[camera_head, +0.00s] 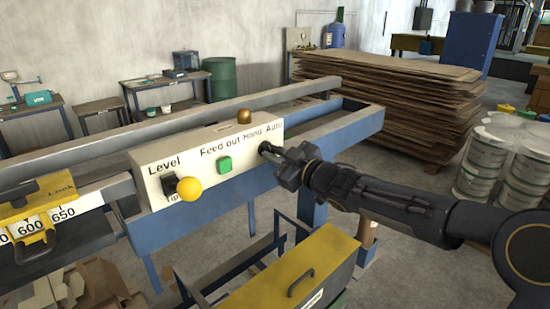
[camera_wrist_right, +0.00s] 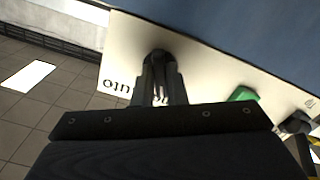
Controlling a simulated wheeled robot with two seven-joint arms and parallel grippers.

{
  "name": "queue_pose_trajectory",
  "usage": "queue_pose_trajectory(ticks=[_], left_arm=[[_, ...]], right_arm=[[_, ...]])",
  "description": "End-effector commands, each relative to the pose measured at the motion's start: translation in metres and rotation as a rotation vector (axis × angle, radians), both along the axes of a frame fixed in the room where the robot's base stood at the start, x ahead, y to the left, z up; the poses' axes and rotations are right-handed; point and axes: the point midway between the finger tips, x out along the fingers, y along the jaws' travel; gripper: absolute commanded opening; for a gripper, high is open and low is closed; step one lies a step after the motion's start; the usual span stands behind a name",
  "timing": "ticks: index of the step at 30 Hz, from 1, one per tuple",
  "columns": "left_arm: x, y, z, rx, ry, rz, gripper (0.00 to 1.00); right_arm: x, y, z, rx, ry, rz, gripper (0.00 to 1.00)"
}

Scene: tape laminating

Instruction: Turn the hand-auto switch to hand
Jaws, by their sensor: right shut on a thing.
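The cream control panel (camera_head: 150,165) is on the blue machine frame. It carries the labels Level, Feed out and Hand Auto. The hand-auto switch (camera_head: 264,148) is a small black knob at the panel's right end, below the Hand Auto label. My right gripper (camera_head: 273,155) reaches in from the right and is shut on this switch. In the right wrist view, the gripper (camera_wrist_right: 160,85) has its fingers around the dark knob (camera_wrist_right: 158,55) against the panel. The fingers hide most of the knob, so I cannot tell which way it points. My left gripper is not in view.
A green button (camera_head: 224,165) and a yellow ball-topped lever (camera_head: 189,189) are left of the switch. A brown knob (camera_head: 244,116) stands on the panel's top. A yellow-lidded box (camera_head: 300,265) is below my right arm. Stacked brown sheets (camera_head: 390,105) are behind.

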Motion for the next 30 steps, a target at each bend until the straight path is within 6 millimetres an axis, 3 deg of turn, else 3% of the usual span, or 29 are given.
queue_pose_trajectory(ticks=[9, 27, 28, 30], left_arm=[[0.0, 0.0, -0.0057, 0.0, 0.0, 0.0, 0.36], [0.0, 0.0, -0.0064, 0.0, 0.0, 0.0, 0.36], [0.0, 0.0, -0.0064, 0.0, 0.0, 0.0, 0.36], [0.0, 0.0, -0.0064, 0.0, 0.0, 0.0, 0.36]], right_arm=[[0.0003, -0.0004, -0.001, -0.104, -0.091, -0.001, 0.0], [0.0002, -0.0004, -0.0007, -0.13, -0.114, 0.0, 0.0], [0.0002, -0.0004, -0.0007, -0.13, -0.114, 0.0, 0.16], [0.0002, -0.0004, -0.0006, -0.13, -0.114, 0.0, 0.25]])
